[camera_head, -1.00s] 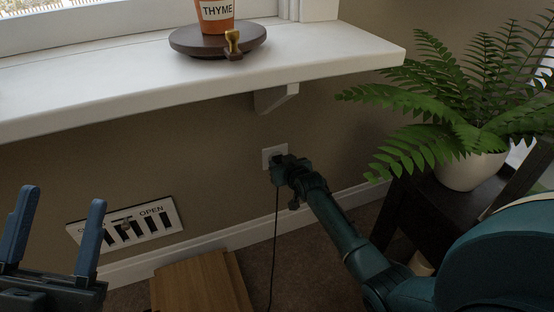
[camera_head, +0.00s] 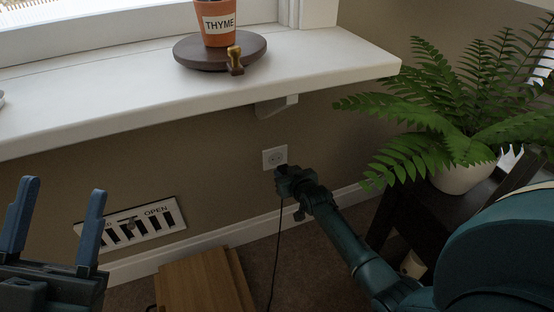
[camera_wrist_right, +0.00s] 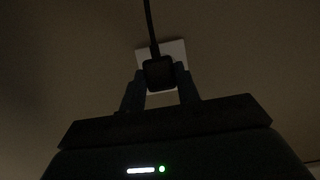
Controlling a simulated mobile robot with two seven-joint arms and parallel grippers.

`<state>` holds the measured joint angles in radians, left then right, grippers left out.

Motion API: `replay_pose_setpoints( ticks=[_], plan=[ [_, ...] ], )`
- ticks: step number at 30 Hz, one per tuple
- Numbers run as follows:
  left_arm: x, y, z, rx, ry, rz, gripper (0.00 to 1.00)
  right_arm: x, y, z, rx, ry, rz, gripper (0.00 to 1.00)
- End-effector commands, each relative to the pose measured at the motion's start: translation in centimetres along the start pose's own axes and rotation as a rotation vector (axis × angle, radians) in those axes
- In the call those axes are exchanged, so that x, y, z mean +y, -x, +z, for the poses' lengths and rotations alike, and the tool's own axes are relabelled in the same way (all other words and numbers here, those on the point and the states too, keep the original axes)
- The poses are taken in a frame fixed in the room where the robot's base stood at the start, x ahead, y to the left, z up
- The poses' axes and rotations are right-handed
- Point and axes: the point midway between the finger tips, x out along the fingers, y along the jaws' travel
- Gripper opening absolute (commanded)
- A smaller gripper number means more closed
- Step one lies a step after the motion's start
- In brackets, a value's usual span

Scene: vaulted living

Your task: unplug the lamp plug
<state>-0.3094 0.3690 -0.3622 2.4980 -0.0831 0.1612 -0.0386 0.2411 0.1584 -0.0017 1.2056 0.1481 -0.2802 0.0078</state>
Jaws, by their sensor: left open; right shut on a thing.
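The lamp plug (camera_wrist_right: 159,72) is black, with a dark cord (camera_head: 276,250) hanging from it to the floor. My right gripper (camera_head: 284,173) is shut on the plug, which also shows between its fingers in the right wrist view. The white wall outlet (camera_head: 275,157) is on the wall just behind and above the gripper, its face and holes uncovered in the head view. The plug appears out of the outlet, a little in front of it. My left gripper (camera_head: 55,228) is open and empty at the lower left.
A white window sill (camera_head: 330,72) juts out above the outlet, with a bracket (camera_head: 276,105) below it. A wall vent (camera_head: 130,226) is at the left. A wooden piece (camera_head: 200,285) stands below. A potted fern (camera_head: 460,130) stands on a dark stand at right.

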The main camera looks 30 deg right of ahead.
Motion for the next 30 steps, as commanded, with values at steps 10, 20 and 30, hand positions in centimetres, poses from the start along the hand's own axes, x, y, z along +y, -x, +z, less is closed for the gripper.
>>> replay_pose_setpoints(
  ticks=[10,20,30],
  plan=[
    [-0.36,-0.69,-0.86,0.000,0.000,0.000,0.52,-0.01,1.17,0.34,0.001,0.000,0.000,0.00],
    [-0.35,-0.67,-0.83,0.000,0.000,0.000,0.52,-0.01,1.18,0.41,0.001,0.000,0.000,0.35],
    [-0.35,-0.66,-0.83,0.000,0.000,0.000,0.52,-0.01,1.18,0.43,0.001,0.000,0.000,0.57]
  ],
)
